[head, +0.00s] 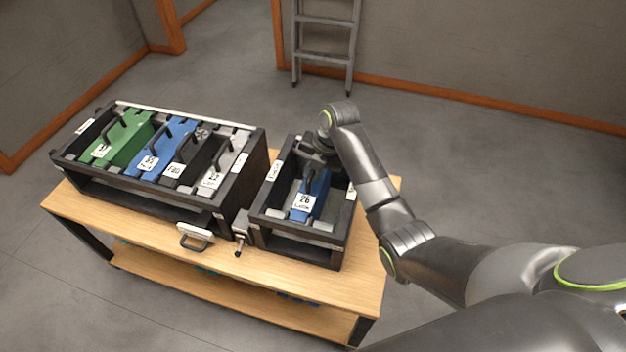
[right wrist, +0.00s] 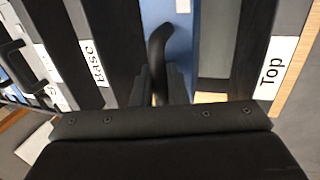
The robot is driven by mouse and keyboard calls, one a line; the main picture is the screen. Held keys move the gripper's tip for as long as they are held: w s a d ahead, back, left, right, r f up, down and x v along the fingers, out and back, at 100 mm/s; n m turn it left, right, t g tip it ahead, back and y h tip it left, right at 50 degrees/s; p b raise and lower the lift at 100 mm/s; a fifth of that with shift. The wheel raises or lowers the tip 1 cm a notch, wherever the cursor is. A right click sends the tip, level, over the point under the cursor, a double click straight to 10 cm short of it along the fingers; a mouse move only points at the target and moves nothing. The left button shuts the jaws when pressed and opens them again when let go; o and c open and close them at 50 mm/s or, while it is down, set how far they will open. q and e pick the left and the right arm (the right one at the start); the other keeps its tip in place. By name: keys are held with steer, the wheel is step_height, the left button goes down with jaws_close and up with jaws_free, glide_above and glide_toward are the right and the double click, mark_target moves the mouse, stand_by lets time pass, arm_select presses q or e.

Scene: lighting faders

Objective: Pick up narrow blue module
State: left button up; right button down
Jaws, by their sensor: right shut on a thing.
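The arm partly hides the far end of the module. My left gripper is not in view.
A larger dark rack (head: 140,195) at the left holds a green module (head: 124,138), a wider blue module (head: 168,147), a black one and a grey one. The small box (head: 272,228) has walls close around the module. A ladder (head: 324,45) stands behind.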

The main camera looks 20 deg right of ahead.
step_height(320, 180, up, 11)
steer(key=shift+w+f+b, duration=0.1)
steer(key=shift+f+b, duration=0.1)
steer(key=shift+b, duration=0.35)
step_height(320, 180, up, 11)
steer(key=p, duration=1)
steer(key=shift+f, duration=0.25)
